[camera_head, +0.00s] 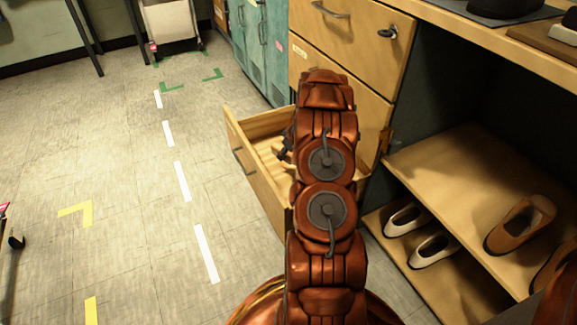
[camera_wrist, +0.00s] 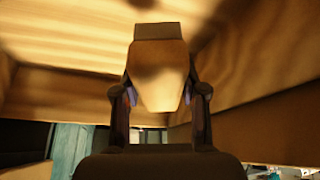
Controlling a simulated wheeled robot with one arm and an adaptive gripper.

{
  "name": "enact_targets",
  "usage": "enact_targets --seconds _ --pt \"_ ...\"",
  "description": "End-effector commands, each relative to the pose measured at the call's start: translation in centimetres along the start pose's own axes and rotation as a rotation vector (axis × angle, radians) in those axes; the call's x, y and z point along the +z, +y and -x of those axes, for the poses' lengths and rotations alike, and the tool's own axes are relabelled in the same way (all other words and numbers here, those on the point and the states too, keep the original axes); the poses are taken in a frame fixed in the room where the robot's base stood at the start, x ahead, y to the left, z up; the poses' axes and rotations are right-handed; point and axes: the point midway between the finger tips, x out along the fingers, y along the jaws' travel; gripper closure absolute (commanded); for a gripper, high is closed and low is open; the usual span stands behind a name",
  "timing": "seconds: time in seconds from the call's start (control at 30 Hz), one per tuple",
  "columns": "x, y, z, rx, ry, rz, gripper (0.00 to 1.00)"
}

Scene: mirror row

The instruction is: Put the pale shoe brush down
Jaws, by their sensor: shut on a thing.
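In the wrist view the pale shoe brush (camera_wrist: 162,75) sits between the two fingers of my gripper (camera_wrist: 160,93), which is shut on it. The brush has a pale wooden face and a darker band at its far end. An open wooden drawer (camera_head: 258,183) shows in the head view, and my arm reaches over it. Wooden surfaces (camera_wrist: 60,50) surround the brush in the wrist view. My arm hides much of the drawer's inside and the brush in the head view. I cannot tell whether the brush touches the drawer floor.
Shelves at the right hold white shoes (camera_head: 433,250) and a brown shoe (camera_head: 520,224). A closed drawer (camera_head: 350,45) is above the open one. Teal lockers (camera_head: 262,50) stand behind. The floor (camera_head: 110,150) at the left is mostly clear, with tape marks.

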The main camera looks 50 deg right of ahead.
Motion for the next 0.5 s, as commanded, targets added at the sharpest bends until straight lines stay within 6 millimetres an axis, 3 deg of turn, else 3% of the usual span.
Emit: enact_targets --seconds 0.2,0.5 --pt "0.9 -1.3 -4.2 -0.012 -0.003 0.019 1.00" --pt "2.0 -1.3 -6.5 -0.011 -0.001 0.020 1.00"
